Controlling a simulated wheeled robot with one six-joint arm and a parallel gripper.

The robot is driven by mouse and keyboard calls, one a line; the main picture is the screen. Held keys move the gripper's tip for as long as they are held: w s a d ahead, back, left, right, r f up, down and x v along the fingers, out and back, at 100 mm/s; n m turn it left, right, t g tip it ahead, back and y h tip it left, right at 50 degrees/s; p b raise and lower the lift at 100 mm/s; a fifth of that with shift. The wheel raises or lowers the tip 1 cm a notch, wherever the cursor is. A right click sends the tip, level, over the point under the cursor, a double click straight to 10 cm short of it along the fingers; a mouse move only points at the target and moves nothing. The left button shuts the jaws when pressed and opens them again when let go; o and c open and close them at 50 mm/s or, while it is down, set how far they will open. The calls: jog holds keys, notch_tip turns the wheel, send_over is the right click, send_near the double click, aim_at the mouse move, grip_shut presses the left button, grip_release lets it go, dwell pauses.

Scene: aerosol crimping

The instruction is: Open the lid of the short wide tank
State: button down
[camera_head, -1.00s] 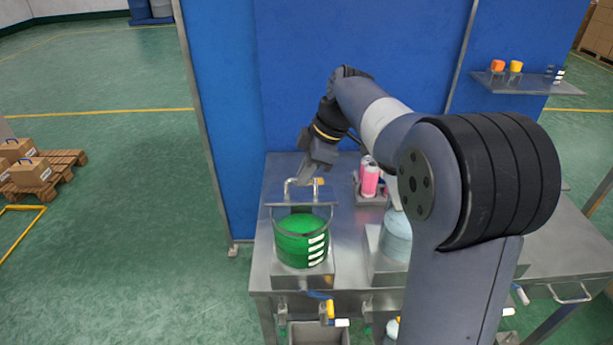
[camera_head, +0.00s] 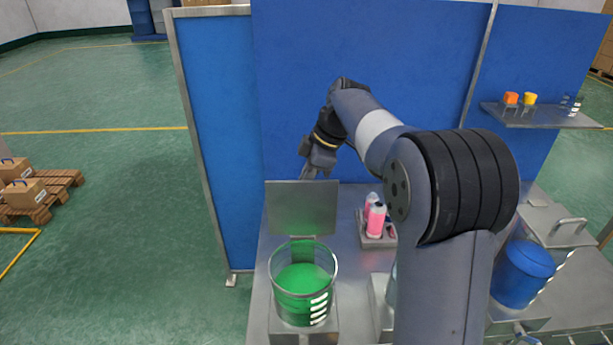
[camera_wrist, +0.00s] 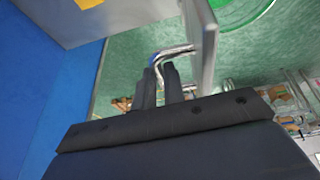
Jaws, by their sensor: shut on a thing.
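The short wide tank (camera_head: 303,298) is a clear round vessel with bright green liquid, at the front left of the metal table in the head view. Its grey square lid (camera_head: 302,208) stands about upright at the tank's back rim, and the mouth is uncovered. My gripper (camera_head: 309,174) is behind the lid's upper edge. In the wrist view my gripper (camera_wrist: 160,86) is shut on the bent metal lid handle (camera_wrist: 176,51). The lid (camera_wrist: 202,38) shows there nearly edge-on, with the tank's green rim (camera_wrist: 246,14) beyond it.
A small rack (camera_head: 379,240) with pink cans (camera_head: 376,219) stands right of the lid. My arm hides part of the table. A blue tank (camera_head: 523,272) and a handled metal lid (camera_head: 560,222) are at the right. A blue partition (camera_head: 370,60) stands behind.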

jog(key=shift+g, duration=0.7)
jog(key=w+f+p, duration=0.1)
jog(key=w+p, duration=0.2)
jog(key=w+f+p, duration=0.1)
jog(key=shift+w+d+f+p, duration=0.15)
jog(key=shift+d+f+p, duration=0.1)
jog(key=shift+f+p, duration=0.05)
jog(key=shift+w+f, duration=0.1)
jog(key=c, duration=1.7)
grip_release()
jog(key=shift+o, duration=1.3)
jog(key=shift+w+f, duration=0.3)
jog(key=shift+w, duration=0.25)
jog(key=shift+s+r, duration=0.1)
jog(key=shift+c, duration=0.2)
jog(key=b+v, duration=0.1)
jog(key=v, duration=1)
jog(key=shift+s+a, duration=0.1)
jog(key=shift+a, duration=0.05)
